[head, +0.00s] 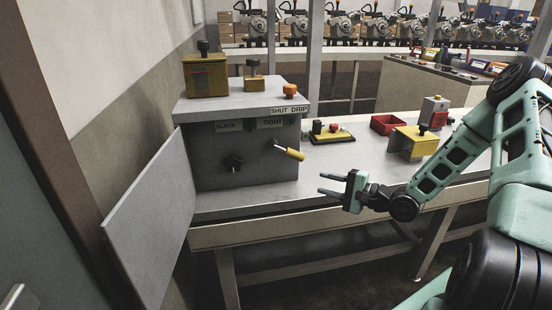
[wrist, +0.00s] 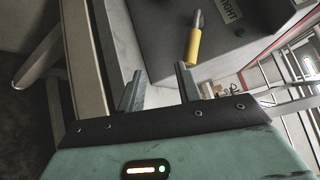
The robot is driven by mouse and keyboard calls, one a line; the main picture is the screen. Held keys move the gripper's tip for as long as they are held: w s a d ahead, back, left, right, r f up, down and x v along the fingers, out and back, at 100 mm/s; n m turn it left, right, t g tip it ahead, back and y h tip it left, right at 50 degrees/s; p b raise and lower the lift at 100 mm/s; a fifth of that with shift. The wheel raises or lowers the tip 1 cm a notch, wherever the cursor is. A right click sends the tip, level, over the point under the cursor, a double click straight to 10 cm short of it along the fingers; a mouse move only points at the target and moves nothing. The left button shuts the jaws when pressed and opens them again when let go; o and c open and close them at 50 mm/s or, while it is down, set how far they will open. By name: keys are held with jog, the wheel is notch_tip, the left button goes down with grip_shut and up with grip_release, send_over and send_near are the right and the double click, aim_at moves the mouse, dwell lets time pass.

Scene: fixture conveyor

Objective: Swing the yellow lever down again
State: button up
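The wrist view shows the gap between the two fingers (wrist: 160,88).
An orange knob (head: 291,89) and two brass-coloured parts stand on top. A grey panel (head: 152,220) leans at the left. A red tray (head: 384,124) and a yellow block (head: 414,143) sit on the bench (head: 350,165) at right.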

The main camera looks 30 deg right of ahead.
aim_at(297, 157)
jog(key=w+a+r+m+t, duration=0.1)
jog(key=w, duration=0.3)
jog(key=w+a+r+m+t+p, duration=0.1)
jog(key=w+a+r, duration=0.1)
jog(key=w, duration=0.2)
jog(key=w+a+r+m+t+p, duration=0.1)
jog(key=w, duration=0.4)
jog(key=shift+w+a+r+m+t+y, duration=0.1)
jog(key=shift+a+r+m+t+y, duration=0.1)
jog(key=shift+m+t+y, duration=0.1)
grip_shut()
jog(key=shift+f, duration=0.1)
